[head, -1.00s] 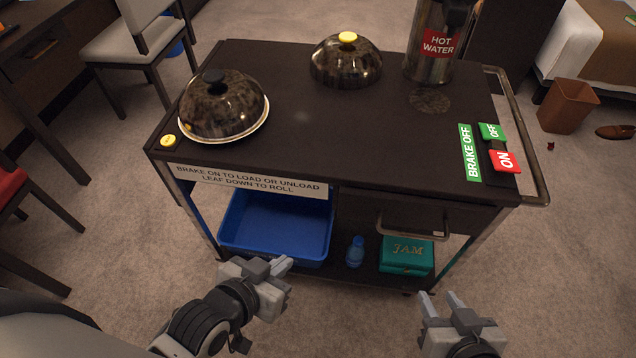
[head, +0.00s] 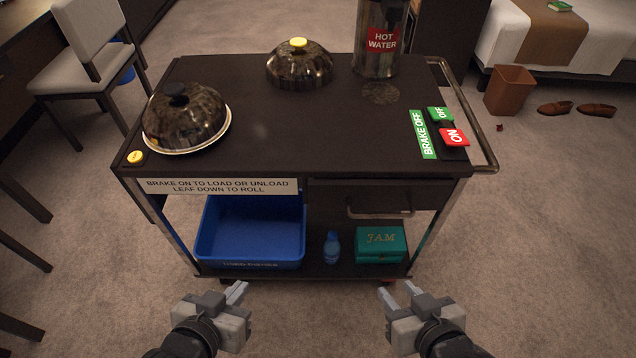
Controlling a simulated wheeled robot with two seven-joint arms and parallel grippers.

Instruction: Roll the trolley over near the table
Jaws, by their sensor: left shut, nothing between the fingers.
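The dark trolley (head: 290,130) stands directly in front of me, with its top, drawer and lower shelf in view. Its metal push handle (head: 470,115) is on the right end. By it are a green "BRAKE OFF" label (head: 423,135), a green OFF pad (head: 440,114) and a red ON pad (head: 454,137). My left gripper (head: 238,290) is shut and empty, low in front of the trolley. My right gripper (head: 397,290) looks open and empty, also in front of it. Neither touches the trolley. A dark wooden table or desk (head: 25,28) shows partly at the upper left.
On the trolley are two domed covers (head: 186,118) (head: 299,66) and a hot water urn (head: 377,40). Its lower shelf holds a blue bin (head: 250,232), bottle (head: 331,247) and jam box (head: 381,245).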

